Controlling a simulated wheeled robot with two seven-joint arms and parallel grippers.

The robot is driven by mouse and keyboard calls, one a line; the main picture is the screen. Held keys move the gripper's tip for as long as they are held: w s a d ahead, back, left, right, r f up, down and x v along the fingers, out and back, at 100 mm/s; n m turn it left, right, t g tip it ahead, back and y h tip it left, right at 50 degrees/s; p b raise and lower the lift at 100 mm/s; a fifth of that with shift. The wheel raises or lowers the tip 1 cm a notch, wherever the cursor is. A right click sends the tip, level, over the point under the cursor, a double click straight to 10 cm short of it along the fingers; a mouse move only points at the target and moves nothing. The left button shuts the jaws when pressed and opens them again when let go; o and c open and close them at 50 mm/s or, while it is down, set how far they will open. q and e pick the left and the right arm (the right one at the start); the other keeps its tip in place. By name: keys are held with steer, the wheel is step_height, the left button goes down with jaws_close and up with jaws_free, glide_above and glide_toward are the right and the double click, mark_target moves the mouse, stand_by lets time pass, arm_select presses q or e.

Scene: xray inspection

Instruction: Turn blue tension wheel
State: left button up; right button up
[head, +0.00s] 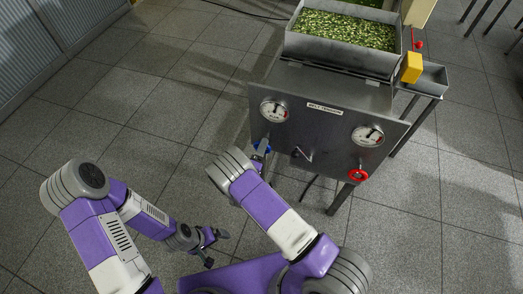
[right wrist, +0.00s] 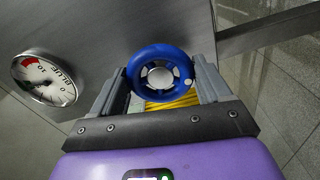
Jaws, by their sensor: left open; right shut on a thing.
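The blue tension wheel (right wrist: 160,53) shows in the right wrist view, between the two fingers of my right gripper (right wrist: 163,88). The fingers are shut on its rim from both sides. In the head view the blue wheel (head: 262,149) is mostly hidden behind my right gripper (head: 262,146), at the left of the grey panel labelled belt tension (head: 318,135). The gauge marked blue (right wrist: 44,78) shows beside the wheel, and in the head view it (head: 273,110) is above the wheel. My left gripper (head: 218,245) is open and empty, low over the floor.
A red wheel (head: 358,175) sits at the panel's right under a second gauge (head: 367,135). A small crank (head: 302,154) is between the wheels. A metal tray of green pieces (head: 342,28) is above, with a yellow block (head: 411,67) beside it. Floor to the left is clear.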

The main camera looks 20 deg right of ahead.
steer(key=o, duration=1)
steer(key=p+v, duration=0.1)
steer(key=v, duration=0.6)
steer(key=shift+s+a, duration=0.2)
steer(key=shift+s, duration=0.05)
